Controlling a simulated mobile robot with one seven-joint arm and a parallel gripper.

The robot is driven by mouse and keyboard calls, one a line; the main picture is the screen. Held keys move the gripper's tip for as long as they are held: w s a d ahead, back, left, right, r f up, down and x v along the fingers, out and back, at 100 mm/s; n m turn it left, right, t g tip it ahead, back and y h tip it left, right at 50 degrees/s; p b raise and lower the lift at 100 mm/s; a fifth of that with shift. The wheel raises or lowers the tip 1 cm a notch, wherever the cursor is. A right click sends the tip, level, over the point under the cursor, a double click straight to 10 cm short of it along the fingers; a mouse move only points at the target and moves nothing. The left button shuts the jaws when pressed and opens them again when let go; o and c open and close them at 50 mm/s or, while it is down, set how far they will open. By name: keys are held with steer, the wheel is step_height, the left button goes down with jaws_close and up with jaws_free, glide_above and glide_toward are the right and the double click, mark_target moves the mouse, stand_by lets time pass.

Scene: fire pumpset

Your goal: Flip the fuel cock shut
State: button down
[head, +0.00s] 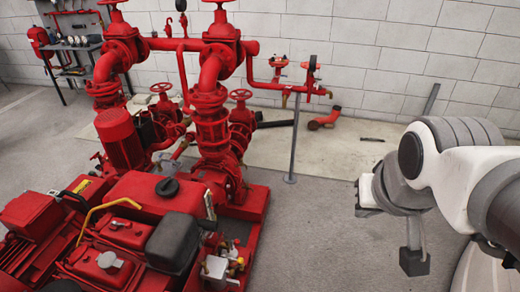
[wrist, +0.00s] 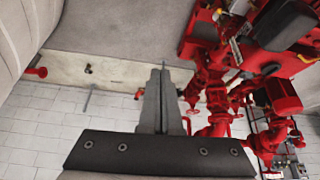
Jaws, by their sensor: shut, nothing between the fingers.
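The red pumpset engine (head: 140,200) with its fuel tank fills the lower left of the head view. Small brass-coloured fittings (head: 238,263) sit beside a pale metal block at its front right corner. I cannot tell for sure which small part is the fuel cock or how its lever stands. In the head view my arm is at the right, away from the pumpset.
Red pipes and valve handwheels (head: 240,95) rise behind the engine. A thin grey post (head: 294,140) stands to their right. A red pipe elbow (head: 325,118) lies near the white block wall (head: 400,50). Floor between pumpset and arm is clear.

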steer(key=w+a+f+m+y+b, duration=0.15)
steer(key=w+f+b, duration=0.25)
steer(key=w+f, duration=0.55)
steer(key=w+a+f+m+h+b, duration=0.1)
steer(key=w+a+f+b, duration=0.2)
steer(key=w+f, duration=0.7)
steer(key=a+f+m+y+b, duration=0.1)
steer(key=a+f, duration=0.3)
steer(key=f, duration=0.6)
steer(key=a+f+m+y+b, duration=0.2)
steer(key=a+f+y+b, duration=0.1)
steer(key=f, duration=0.6)
steer(key=a+f+m+y+b, duration=0.2)
steer(key=a+f, duration=0.4)
steer(key=f, duration=0.4)
steer(key=shift+a+f+b, duration=0.3)
steer(key=shift+a+b, duration=0.1)
steer(key=shift+b, duration=0.3)
